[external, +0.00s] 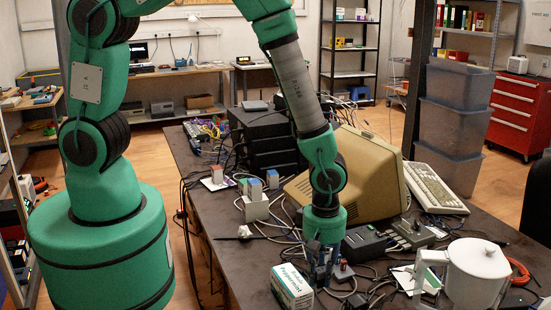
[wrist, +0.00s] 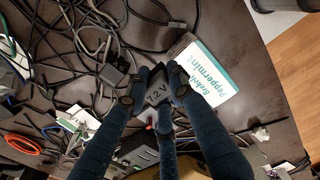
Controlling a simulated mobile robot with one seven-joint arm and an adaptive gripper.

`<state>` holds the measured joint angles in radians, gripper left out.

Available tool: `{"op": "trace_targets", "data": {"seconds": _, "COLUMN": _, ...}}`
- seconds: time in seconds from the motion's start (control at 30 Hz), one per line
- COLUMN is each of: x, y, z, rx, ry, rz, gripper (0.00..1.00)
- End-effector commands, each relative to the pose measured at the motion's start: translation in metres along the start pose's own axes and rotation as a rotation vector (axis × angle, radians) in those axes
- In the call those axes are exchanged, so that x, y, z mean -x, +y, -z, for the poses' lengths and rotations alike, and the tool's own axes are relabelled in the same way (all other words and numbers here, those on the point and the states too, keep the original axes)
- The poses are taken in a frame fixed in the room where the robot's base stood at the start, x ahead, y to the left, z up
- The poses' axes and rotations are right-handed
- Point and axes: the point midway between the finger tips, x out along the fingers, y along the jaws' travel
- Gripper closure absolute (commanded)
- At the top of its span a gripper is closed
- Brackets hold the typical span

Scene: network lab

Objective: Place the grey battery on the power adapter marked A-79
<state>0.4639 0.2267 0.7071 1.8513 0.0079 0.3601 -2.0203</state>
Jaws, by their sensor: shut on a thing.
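My gripper (wrist: 153,92) points down over the table, its dark fingers shut on a dark grey block marked "12 V" (wrist: 157,93), which looks like the grey battery. In the external view my gripper (external: 320,270) is low beside the tea box, and its fingers largely hide the block. In the wrist view a small black block with a cable (wrist: 112,75) lies just left of the held block; it looks like a power adapter. I cannot read any A-79 mark. Whether the held block touches anything beneath it is unclear.
A peppermint tea box (external: 291,288) stands close by my gripper. Loose cables (wrist: 75,40) cover much of the table. A beige monitor (external: 352,165), dark box (external: 364,246) and white pot (external: 478,272) crowd the right side. Bare table (external: 240,275) lies left of the tea box.

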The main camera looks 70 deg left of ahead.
Motion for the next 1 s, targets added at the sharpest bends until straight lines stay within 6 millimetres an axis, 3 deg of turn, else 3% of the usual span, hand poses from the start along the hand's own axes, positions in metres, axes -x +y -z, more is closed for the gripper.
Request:
{"op": "trace_targets", "data": {"seconds": 0.3, "x": -0.006, "y": 0.057, "z": -0.025, "rx": 0.000, "ry": 0.000, "rz": -0.001, "gripper": 1.00}}
{"op": "trace_targets", "data": {"seconds": 0.5, "x": -0.008, "y": 0.085, "z": -0.037, "rx": 0.000, "ry": 0.000, "rz": -0.001, "gripper": 1.00}}
{"op": "trace_targets", "data": {"seconds": 1.0, "x": -0.009, "y": 0.095, "z": -0.042, "rx": 0.000, "ry": 0.000, "rz": -0.001, "gripper": 1.00}}
